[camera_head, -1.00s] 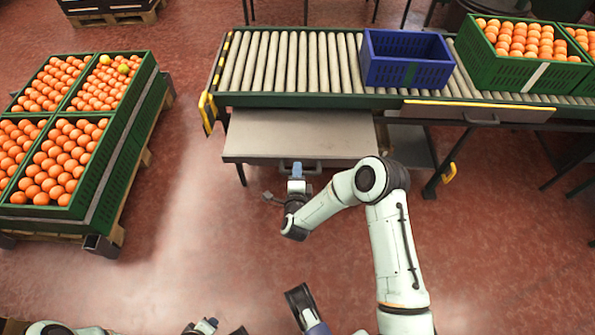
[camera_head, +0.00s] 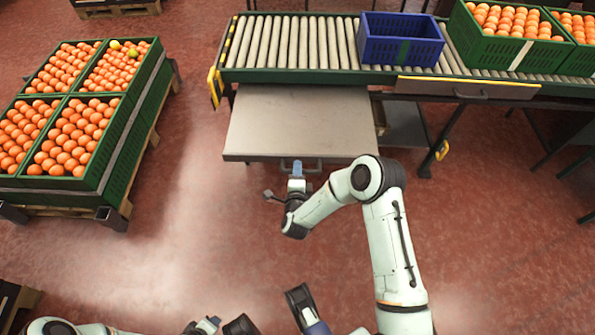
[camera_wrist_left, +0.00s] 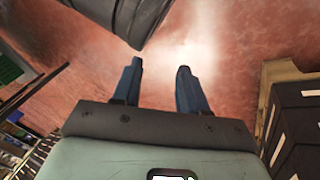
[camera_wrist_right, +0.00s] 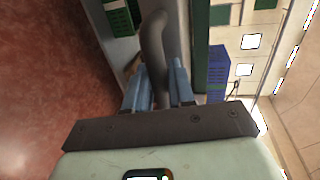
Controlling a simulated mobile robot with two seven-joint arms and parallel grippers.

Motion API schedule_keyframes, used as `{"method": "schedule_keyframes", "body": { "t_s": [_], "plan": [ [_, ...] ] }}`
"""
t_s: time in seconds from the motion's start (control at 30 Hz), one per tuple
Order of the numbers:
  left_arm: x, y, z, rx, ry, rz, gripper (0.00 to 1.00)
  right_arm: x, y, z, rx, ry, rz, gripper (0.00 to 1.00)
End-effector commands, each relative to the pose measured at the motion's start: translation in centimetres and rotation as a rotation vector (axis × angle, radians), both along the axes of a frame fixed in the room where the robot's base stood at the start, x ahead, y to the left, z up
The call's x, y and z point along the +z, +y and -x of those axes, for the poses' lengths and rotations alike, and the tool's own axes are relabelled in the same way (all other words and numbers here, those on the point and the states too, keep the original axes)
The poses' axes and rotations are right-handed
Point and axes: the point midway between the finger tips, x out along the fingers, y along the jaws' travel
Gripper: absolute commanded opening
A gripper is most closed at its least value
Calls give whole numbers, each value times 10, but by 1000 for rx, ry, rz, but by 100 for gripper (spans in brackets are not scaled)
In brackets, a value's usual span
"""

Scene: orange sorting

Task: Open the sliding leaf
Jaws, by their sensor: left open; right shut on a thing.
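The sliding leaf (camera_head: 300,120) is a flat grey panel drawn out toward me from under the roller conveyor in the head view. Its grey handle (camera_head: 314,166) is on the front edge. My right gripper (camera_head: 297,168) is shut on this handle. In the right wrist view the curved handle bar (camera_wrist_right: 155,45) passes between the fingers of my right gripper (camera_wrist_right: 160,82). My left gripper (camera_wrist_left: 160,68) is open and empty above the floor, and only partly shows at the bottom of the head view.
The roller conveyor (camera_head: 290,42) carries a blue crate (camera_head: 402,50) and green crates of oranges (camera_head: 505,50). Stacked orange crates (camera_head: 125,150) stand on a pallet at the left. Dark boxes (camera_wrist_left: 296,125) are at the right in the left wrist view. The floor between is clear.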

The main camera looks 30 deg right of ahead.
Motion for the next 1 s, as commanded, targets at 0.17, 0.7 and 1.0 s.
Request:
{"method": "schedule_keyframes", "body": {
  "t_s": [0.17, 0.7, 1.0],
  "plan": [
    [0, 0, 0, 0, 0, 0, 43, 1, 0, 0, 0, -2, 0, 0],
    [0, 0, 0, 0, 0, 0, 43, 1, 0, 1, 0, -1, 1, 41],
    [12, -8, 15, -17, 38, 20, 43, 11, 24, 37, 4, 3, -1, 41]
  ]
}}
